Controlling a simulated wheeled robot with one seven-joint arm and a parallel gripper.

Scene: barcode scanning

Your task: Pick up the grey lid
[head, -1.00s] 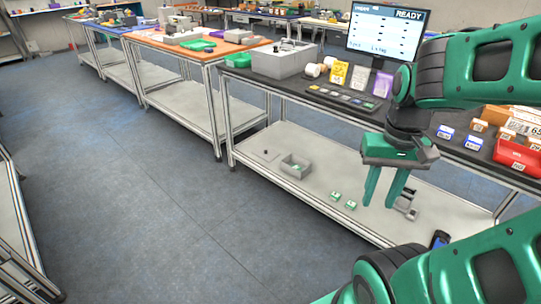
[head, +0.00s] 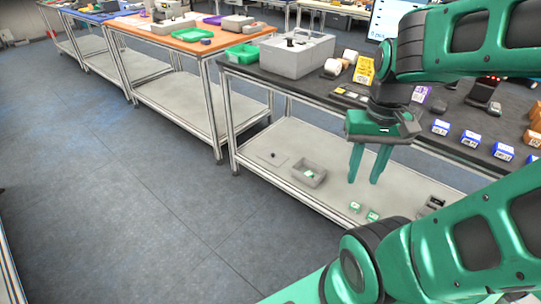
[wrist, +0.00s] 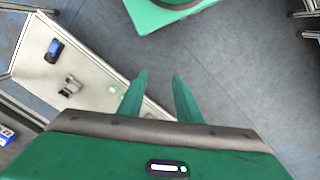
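A flat grey lid (head: 272,157) with a small dark knob lies on the pale lower shelf of the black-topped table, in the head view. A small open grey box (head: 309,173) with something green and white in it stands just right of the lid. My gripper (head: 363,182) hangs to the right of both, apart from them, its two green fingers pointing down with a gap between them. The wrist view shows the fingers (wrist: 159,78) apart and empty. The lid does not show in the wrist view.
The black tabletop (head: 262,72) overhangs the lower shelf (head: 262,187). Small green-and-white pieces (head: 356,207) lie near the shelf's front edge. A larger grey box (head: 295,56) stands on the tabletop. The floor (head: 150,195) in front is clear.

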